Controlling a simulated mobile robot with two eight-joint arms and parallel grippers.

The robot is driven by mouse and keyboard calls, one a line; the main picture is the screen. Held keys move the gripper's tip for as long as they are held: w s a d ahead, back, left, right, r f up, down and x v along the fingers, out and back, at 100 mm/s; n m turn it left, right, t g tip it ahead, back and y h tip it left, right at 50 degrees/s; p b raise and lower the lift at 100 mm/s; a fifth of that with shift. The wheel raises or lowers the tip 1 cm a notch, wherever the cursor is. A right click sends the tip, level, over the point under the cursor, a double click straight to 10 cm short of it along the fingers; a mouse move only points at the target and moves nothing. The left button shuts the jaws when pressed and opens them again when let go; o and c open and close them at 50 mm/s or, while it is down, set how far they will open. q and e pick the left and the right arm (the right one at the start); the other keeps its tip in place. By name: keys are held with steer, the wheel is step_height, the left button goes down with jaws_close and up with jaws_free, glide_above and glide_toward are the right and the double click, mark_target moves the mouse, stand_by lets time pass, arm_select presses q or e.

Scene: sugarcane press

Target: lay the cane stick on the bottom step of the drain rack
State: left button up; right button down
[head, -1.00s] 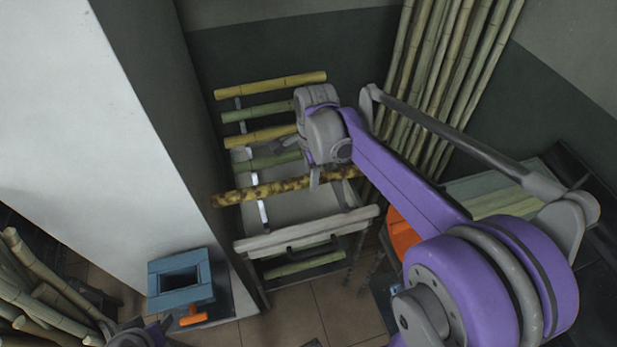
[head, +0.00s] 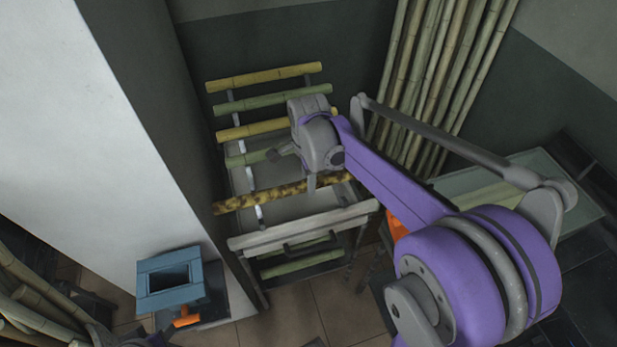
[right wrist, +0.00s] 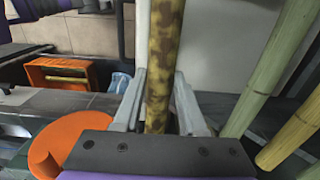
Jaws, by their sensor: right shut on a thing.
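The cane stick (head: 236,203), yellow with brown mottling, lies nearly level across the lower front of the drain rack (head: 249,184) in the head view. My right gripper (head: 311,188) is shut on it toward its right end. In the right wrist view the cane stick (right wrist: 158,70) runs between both fingers of the right gripper (right wrist: 158,100). Several plain yellow and green canes lie on the higher steps behind it. I cannot tell whether the stick touches the rack. A piece of what seems my left gripper shows at the bottom left edge; its fingers are not clear.
A pale tray with a front bar (head: 300,232) is under the stick. Tall canes (head: 440,75) lean on the back wall at right. A white wall (head: 90,150) stands close on the left. A blue box (head: 170,278) is at lower left. An orange crate (right wrist: 70,78) shows in the wrist view.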

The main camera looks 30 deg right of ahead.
step_height(320, 180, down, 7)
steer(key=b, duration=0.4)
steer(key=shift+r, duration=0.1)
jaws_free()
stand_by(0.5)
steer(key=shift+r, duration=0.15)
steer(key=shift+r+p, duration=2.35)
steer(key=shift+r, duration=1.05)
